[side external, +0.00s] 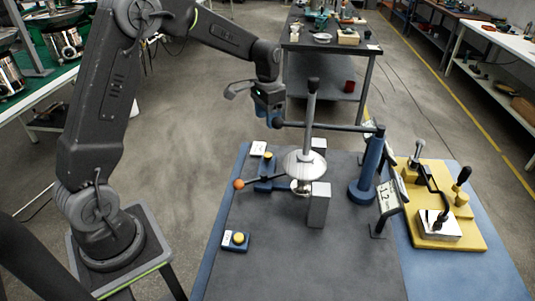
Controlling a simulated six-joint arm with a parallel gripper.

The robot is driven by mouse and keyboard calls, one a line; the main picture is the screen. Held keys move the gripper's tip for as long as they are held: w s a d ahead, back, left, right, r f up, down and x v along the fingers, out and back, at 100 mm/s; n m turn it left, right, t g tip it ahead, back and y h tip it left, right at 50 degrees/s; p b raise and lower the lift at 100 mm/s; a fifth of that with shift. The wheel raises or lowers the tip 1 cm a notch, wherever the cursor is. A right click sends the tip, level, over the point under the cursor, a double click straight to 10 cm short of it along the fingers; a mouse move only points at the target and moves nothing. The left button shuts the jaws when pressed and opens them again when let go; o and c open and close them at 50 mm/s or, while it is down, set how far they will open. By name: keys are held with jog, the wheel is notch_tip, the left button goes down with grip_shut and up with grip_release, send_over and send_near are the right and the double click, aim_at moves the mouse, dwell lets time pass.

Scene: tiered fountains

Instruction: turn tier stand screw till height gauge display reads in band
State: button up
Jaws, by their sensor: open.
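A grey vertical rod (312,105) with a round metal plate (305,163) stands over the middle of the dark work table; I take this to be the tier stand. Below the plate a thin lever ends in an orange ball (239,184), possibly the screw's handle. A height gauge display (388,195) stands to the right on a small stand, angled away; its large digits look like 1.2, but I cannot read them surely. My gripper (273,119) is open, up and left of the rod, near the left end of a horizontal bar. Whether it touches the bar is unclear.
A blue post (373,170) carries the horizontal bar (325,127). A grey block (319,205) stands beside the plate. A yellow button box (237,240) sits front left. A yellow fixture (440,215) with clamps fills the right. The table's front middle is clear.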

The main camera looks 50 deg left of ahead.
aim_at(268, 154)
notch_tip(268, 154, down, 14)
jog(key=shift+r, duration=0.15)
dwell(0.3)
jog(key=shift+c, duration=0.5)
jog(key=c, duration=0.8)
jog(key=shift+n, duration=0.3)
jog(key=n, duration=0.6)
jog(key=shift+n, duration=0.3)
jog(key=n, duration=0.6)
jog(key=shift+n, duration=0.4)
